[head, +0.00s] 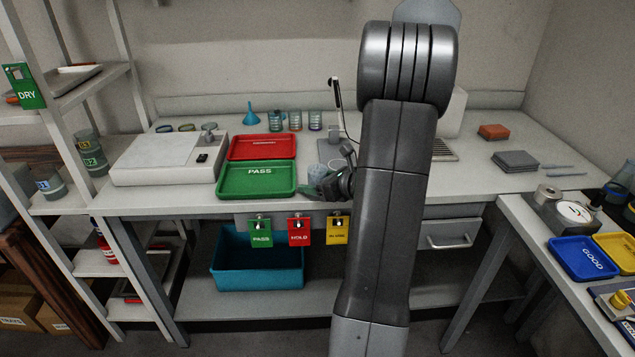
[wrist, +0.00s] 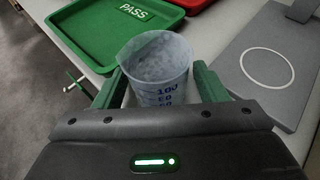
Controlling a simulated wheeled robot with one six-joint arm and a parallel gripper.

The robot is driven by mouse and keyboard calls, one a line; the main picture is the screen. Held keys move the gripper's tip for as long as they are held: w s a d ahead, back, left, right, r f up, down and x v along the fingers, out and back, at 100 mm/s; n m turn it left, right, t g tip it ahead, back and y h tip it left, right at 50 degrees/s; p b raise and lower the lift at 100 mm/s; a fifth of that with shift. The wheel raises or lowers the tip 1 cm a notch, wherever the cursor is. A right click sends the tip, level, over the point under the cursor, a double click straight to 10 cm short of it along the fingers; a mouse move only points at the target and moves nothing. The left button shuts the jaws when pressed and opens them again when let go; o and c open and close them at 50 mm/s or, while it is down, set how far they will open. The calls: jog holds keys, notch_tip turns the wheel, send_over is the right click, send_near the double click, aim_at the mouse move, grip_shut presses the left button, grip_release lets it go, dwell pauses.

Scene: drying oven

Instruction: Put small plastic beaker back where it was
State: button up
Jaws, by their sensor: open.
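A small translucent plastic beaker (wrist: 157,62) with blue graduation marks stands upright on the bench in the wrist view. It also shows in the head view (head: 317,172), just right of the green PASS tray. My gripper (wrist: 157,85) is open, with one green finger on each side of the beaker. I cannot tell whether either finger touches it. In the head view my gripper (head: 327,188) is at the bench's front edge, partly hidden by my arm.
The green PASS tray (head: 257,179) and a red tray (head: 262,147) lie left of the beaker. A grey stand with a white ring (wrist: 265,68) is close on the right. Several small vessels and a blue funnel (head: 250,117) stand behind. Coloured tags (head: 299,230) hang below the front edge.

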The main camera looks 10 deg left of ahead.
jog(key=shift+r, duration=0.1)
jog(key=shift+r, duration=0.2)
jog(key=v, duration=1.2)
jog(key=shift+p, duration=0.35)
